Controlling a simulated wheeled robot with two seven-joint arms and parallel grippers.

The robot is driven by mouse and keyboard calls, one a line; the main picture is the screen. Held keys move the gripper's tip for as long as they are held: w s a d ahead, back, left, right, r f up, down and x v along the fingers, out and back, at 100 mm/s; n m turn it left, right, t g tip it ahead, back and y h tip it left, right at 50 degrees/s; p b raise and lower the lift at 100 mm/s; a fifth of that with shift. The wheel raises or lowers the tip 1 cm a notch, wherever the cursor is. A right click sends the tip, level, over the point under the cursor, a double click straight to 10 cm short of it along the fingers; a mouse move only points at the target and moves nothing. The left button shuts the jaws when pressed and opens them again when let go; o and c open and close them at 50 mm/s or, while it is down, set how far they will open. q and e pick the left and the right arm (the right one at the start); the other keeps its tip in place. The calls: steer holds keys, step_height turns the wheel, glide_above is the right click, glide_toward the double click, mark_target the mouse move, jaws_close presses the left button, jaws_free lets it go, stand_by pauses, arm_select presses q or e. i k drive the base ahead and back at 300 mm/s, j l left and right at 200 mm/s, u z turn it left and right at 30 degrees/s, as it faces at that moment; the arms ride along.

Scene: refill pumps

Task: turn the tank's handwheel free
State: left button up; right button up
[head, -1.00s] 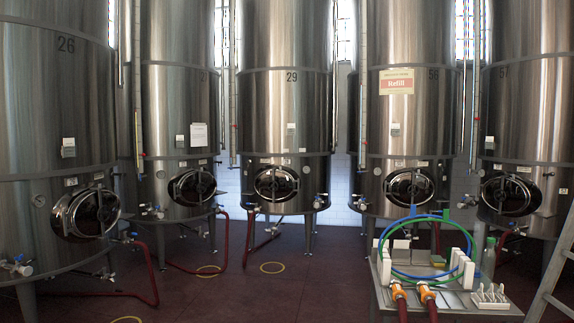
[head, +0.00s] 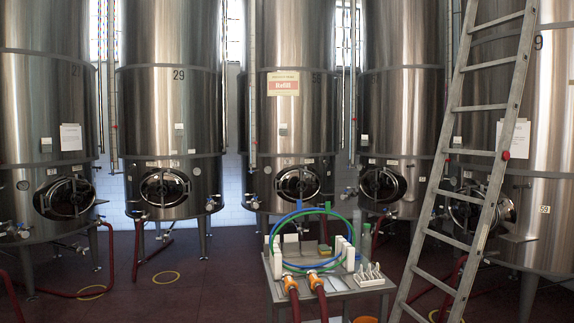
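Several large steel tanks stand in a row, each with a round dark hatch and a handwheel low on its front. The tank with the "Refill" sign (head: 283,83) is at the centre, and its handwheel (head: 298,183) sits on the hatch above and behind the cart. Another handwheel (head: 166,187) is on tank 29, left of centre. More show on the far-left tank (head: 65,198) and on the tank right of centre (head: 382,184). Neither of my grippers is in view.
A metal cart (head: 340,284) with blue and green hose loops (head: 303,213) and two orange-ended red hoses stands in front of the Refill tank. An aluminium ladder (head: 487,150) leans across the right side. Red hoses and yellow rings (head: 165,278) lie on the dark floor, which is mostly clear at left centre.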

mark_target(301, 185)
steer(key=i+j+u, duration=0.4)
steer(key=i, duration=0.75)
steer(key=i+l+u, duration=0.1)
steer(key=i+u, duration=0.3)
steer(key=i, duration=0.8)
steer(key=i+z, duration=0.15)
steer(key=i, duration=0.7)
steer(key=i+j+z, duration=0.15)
steer(key=i, duration=0.75)
steer(key=i+z, duration=0.15)
steer(key=i, duration=0.7)
steer(key=i+j+z, duration=0.1)
steer(key=i, duration=0.7)
steer(key=i+z, duration=0.4)
steer(key=i, duration=0.15)
steer(key=i+z, duration=0.4)
steer(key=i+j+z, duration=0.4)
steer(key=i, duration=0.2)
steer(key=i+l+z, duration=0.25)
steer(key=i+z, duration=0.2)
steer(key=i+l+z, duration=0.1)
steer(key=i+z, duration=0.25)
steer(key=z, duration=0.15)
steer(key=i+z, duration=0.45)
steer(key=i+u, duration=0.4)
steer(key=i+l+u, duration=0.6)
steer(key=i+u, duration=0.2)
